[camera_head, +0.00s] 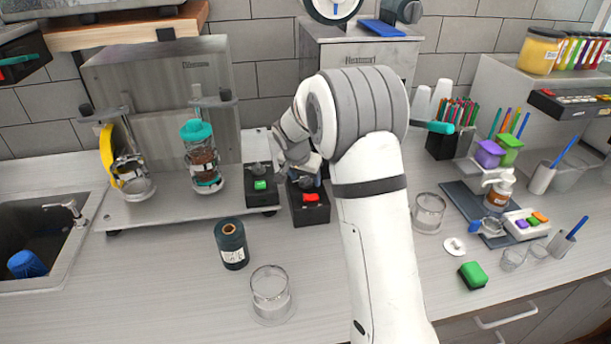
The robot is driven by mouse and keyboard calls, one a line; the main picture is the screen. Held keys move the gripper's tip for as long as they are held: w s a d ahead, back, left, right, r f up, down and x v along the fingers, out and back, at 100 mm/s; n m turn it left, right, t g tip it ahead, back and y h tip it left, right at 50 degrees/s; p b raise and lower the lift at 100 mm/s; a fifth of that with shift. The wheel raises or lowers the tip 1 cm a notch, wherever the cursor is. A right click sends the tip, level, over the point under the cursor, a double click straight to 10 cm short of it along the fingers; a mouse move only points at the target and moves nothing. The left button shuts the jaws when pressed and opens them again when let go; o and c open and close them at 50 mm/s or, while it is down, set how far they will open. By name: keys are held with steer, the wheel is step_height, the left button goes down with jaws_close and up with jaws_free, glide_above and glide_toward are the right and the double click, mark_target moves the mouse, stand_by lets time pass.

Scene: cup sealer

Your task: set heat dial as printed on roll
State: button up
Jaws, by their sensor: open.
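A dark roll (232,245) with a brown core stands upright on the counter; the print on its side is too small to read. Two small black control boxes sit behind it: one with a green button (260,185) and one with a red button (309,198). Each seems to carry a dark knob on top; I cannot tell which is the heat dial or read any marks. My gripper (307,179) is open, pointing down at the top of the red-button box. Its fingers and the knob there are small and partly hidden, so contact is unclear.
A clear glass (271,295) stands in front of the roll, another glass (428,213) right of my arm. The metal machine (170,205) with two cup holders is left, beside the sink (40,245). The front left counter is clear.

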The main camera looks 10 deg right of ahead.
steer(key=shift+d, duration=0.1)
steer(key=c, duration=1)
